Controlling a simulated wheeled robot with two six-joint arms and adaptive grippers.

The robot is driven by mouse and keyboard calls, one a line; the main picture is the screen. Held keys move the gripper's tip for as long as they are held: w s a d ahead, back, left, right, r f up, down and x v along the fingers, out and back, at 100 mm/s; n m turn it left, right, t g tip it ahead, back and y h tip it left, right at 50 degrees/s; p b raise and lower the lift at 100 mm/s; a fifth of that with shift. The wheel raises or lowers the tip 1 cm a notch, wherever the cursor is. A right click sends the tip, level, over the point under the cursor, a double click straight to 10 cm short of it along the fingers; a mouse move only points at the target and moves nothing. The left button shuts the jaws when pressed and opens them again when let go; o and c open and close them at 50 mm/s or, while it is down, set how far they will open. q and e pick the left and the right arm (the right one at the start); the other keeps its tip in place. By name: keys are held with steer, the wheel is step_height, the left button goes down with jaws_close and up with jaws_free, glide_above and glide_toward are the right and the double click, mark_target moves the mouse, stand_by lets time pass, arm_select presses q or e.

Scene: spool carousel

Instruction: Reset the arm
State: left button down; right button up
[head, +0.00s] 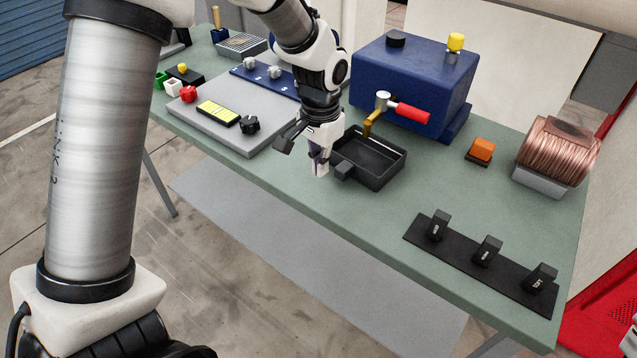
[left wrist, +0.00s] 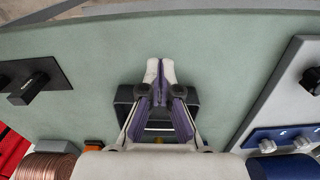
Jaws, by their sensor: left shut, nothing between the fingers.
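My left gripper (head: 319,168) points down over the green table, at the front left corner of a black tray (head: 384,180). It is shut with nothing between its fingers. In the left wrist view its fingertips (left wrist: 161,68) meet, and the tray (left wrist: 125,104) shows behind them. The gripper hides part of the tray's left side; I cannot tell whether they touch.
A blue box (head: 415,85) with a red-handled crank (head: 405,112) stands behind the tray. A grey control panel (head: 262,134) lies left. A copper spool (head: 555,150), orange block (head: 483,150) and black strip (head: 465,258) with three upright pieces are right. The front middle table is clear.

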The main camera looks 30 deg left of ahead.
arm_select(q)
steer(key=s+f+g, duration=0.1)
steer(key=f, duration=0.1)
steer(key=s+f, duration=0.2)
steer(key=s+f+g, duration=0.1)
steer(key=f, duration=0.1)
steer(key=shift+s+d+f+g, duration=0.1)
steer(key=shift+s+f+g, duration=0.05)
steer(key=shift+f+g, duration=0.2)
steer(key=s+d+f+n+g, duration=0.1)
steer(key=s+d+f+g, duration=0.15)
steer(key=s+f, duration=2.15)
steer(key=w+t, duration=0.1)
steer(key=w+r+n+t, duration=0.1)
steer(key=t, duration=0.1)
steer(key=w+t, duration=0.2)
steer(key=shift+d+r, duration=0.2)
steer(key=shift+r, duration=0.05)
